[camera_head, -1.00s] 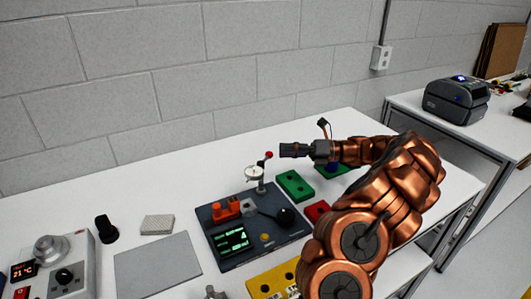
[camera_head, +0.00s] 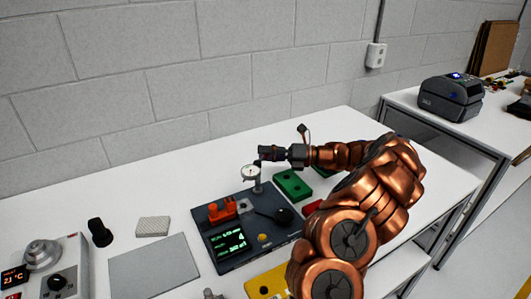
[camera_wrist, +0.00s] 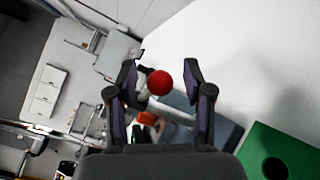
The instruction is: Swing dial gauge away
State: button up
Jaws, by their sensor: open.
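The dial gauge (camera_head: 251,173), with a white round face, stands on a post at the back of the dark fixture base (camera_head: 225,261). My gripper (camera_head: 262,154) is just above and behind the gauge, coming from the right. In the wrist view, the gauge's red ball knob (camera_wrist: 159,83) lies between the two fingers of my open gripper (camera_wrist: 160,75), with gaps on both sides. My gripper hides the knob in the head view.
A green block (camera_head: 293,185) lies right of the base, below my arm; it also shows in the wrist view (camera_wrist: 270,155). A red block (camera_head: 313,207) and yellow block (camera_head: 266,285) are close by. A grey mat (camera_head: 155,262) lies left. The table behind the fixture is clear.

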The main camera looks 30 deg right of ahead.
grip_shut()
dwell(0.5)
